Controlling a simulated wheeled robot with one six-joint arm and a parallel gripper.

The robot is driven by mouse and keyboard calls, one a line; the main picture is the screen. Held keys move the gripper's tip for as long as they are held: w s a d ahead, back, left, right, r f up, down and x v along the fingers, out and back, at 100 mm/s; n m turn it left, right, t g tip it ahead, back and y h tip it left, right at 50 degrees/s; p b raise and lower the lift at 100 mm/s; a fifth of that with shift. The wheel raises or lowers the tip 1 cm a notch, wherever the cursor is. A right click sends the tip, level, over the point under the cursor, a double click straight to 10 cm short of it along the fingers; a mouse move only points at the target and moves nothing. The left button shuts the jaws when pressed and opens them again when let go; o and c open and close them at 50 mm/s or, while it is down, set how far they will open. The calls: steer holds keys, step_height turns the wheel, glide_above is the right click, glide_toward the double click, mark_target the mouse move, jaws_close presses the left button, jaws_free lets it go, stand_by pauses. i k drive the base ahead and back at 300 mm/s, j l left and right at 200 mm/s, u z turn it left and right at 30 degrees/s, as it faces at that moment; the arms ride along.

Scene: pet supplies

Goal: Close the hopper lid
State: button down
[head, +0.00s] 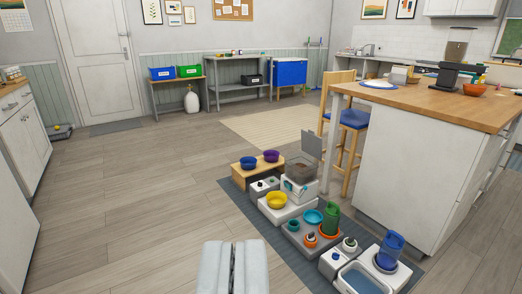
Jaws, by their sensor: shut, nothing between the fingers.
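A white feeder (299,191) stands on the floor mat at the far end of the row of pet things. Its hopper (300,172) is open at the top and shows brown contents. The grey hopper lid (311,146) stands nearly upright at the hopper's back edge, so it is open. My gripper (233,244) is at the bottom middle of the head view, its white fingers shut together with nothing between them. It is apart from the feeder, which lies ahead and to the right.
A dark mat (237,196) holds several bowls and dispensers, including a yellow bowl (276,200) and a green bottle (331,217). A white island (398,165) and a blue-seated stool (354,119) stand right. The wooden floor (130,200) on the left is clear.

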mark_target(312, 144)
steer(key=i, duration=1.9)
steer(key=i+j, duration=0.1)
steer(key=i, duration=1.75)
steer(key=i+z, duration=0.4)
steer(key=k+l, duration=0.05)
steer(key=k, duration=0.05)
